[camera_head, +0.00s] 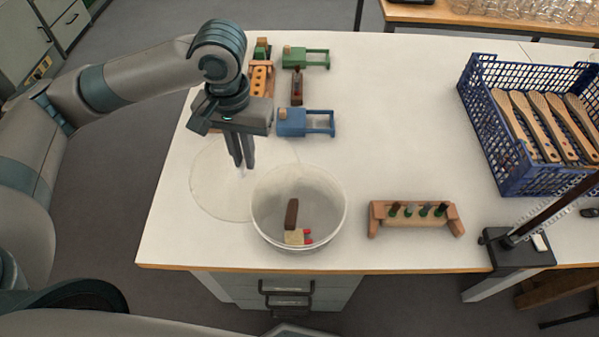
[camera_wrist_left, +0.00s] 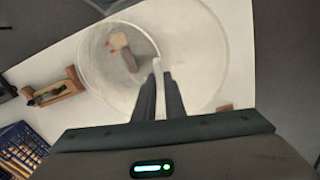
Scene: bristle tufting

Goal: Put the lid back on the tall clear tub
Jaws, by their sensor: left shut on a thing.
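The tall clear tub (camera_head: 325,205) stands open near the front edge of the table. It holds a dark brown block (camera_head: 291,214) and a pale block with red bits (camera_head: 296,237). The clear round lid (camera_head: 213,192) is flat, just behind and left of the tub, and the tub partly overlaps it in the head view. My left gripper (camera_head: 242,165) points down over the lid's middle. In the left wrist view its fingers (camera_wrist_left: 158,75) are closed around a pale upright grip on the lid (camera_wrist_left: 205,65), beside the tub (camera_wrist_left: 95,72). I cannot tell whether the lid touches the table.
A wooden rack with green-topped pegs (camera_head: 414,216) stands right of the tub. A blue crate of wooden brushes (camera_head: 478,115) is at the right. Green and blue clamp-like fixtures (camera_head: 305,122) and wooden blocks stand behind the lid. The middle table is clear.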

